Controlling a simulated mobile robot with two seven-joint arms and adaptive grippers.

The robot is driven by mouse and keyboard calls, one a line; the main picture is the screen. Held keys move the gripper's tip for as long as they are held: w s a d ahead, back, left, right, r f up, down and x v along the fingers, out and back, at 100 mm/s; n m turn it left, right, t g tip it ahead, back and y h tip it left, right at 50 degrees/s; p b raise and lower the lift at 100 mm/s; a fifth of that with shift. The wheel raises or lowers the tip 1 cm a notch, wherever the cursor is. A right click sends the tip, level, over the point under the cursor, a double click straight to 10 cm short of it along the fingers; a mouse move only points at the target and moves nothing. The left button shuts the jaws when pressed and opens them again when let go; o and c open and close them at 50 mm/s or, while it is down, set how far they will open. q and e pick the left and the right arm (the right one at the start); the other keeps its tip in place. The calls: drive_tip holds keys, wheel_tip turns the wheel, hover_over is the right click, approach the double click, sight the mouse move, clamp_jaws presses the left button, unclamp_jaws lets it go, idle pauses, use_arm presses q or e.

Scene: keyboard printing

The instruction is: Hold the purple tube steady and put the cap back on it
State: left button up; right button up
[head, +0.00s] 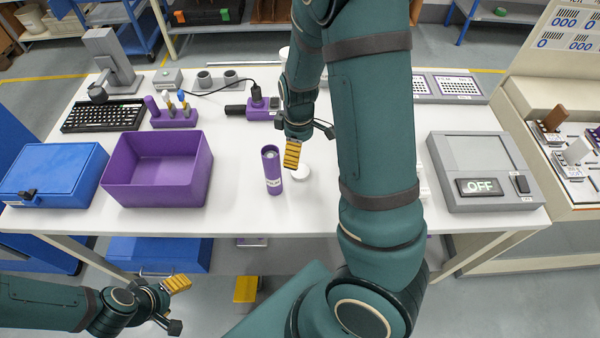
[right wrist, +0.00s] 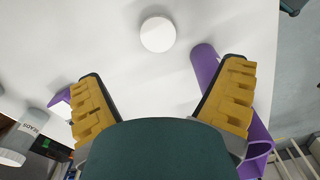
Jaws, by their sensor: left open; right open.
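A round white cap (head: 300,172) lies flat on the table just right of the tube. My right gripper (head: 309,143) is open and empty above the table, behind the cap. In the right wrist view the cap (right wrist: 157,34) shows ahead between the open fingers, and the tube (right wrist: 204,62) is partly hidden behind the right finger. My left gripper (head: 174,303) is open and empty, off the table's front edge at lower left.
A purple bin (head: 165,193) and a blue box (head: 52,175) stand left of the tube. A purple holder (head: 174,118), a keyboard (head: 102,116) and a purple device (head: 262,108) sit farther back. A grey machine reading OFF (head: 470,145) is at right. My right arm hides part of the table.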

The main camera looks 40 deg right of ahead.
drive_tip(key=b, duration=0.1)
hover_over(301, 170)
drive_tip(key=f, duration=0.5)
drive_tip(key=shift+w+a, duration=0.15)
drive_tip(key=shift+a, duration=0.15)
drive_tip(key=f, duration=0.1)
drive_tip(key=f+b, duration=0.1)
drive_tip(key=f, duration=0.1)
drive_tip(key=f+b, duration=0.1)
drive_tip(key=shift+s+d+f, duration=0.15)
drive_tip(key=shift+s+d, duration=0.1)
drive_tip(key=shift+f, duration=0.55)
drive_tip(key=c, duration=0.9)
